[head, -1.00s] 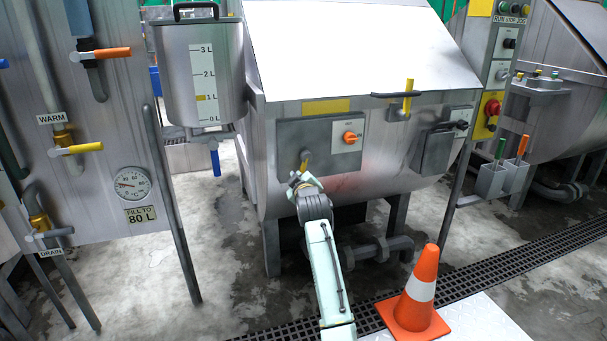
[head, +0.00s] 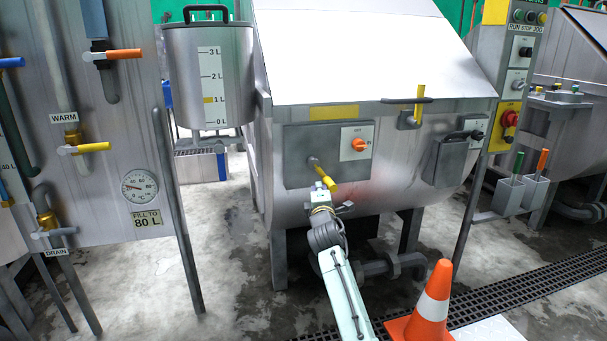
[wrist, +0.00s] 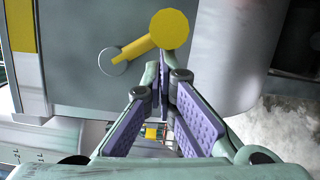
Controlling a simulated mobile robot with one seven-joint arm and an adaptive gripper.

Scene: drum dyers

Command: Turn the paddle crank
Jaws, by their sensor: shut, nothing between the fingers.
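The paddle crank (head: 330,185) is a yellow arm and grip on the dark grey panel (head: 298,150) at the front of the steel drum machine. In the head view its arm points down and right from its hub. In the wrist view the crank (wrist: 140,48) shows a yellow arm running from a round hub to a round grip end. My gripper (head: 324,198) is just below the crank in the head view. In the wrist view its fingers (wrist: 160,75) are shut with nothing between them, tips close to the grip end; I cannot tell whether they touch it.
An orange knob (head: 359,145) sits right of the crank on the same panel. A yellow-handled latch (head: 420,98) is at the lid edge. A grey box (head: 453,160) juts out on the right. An orange cone (head: 432,305) stands on the floor near my arm.

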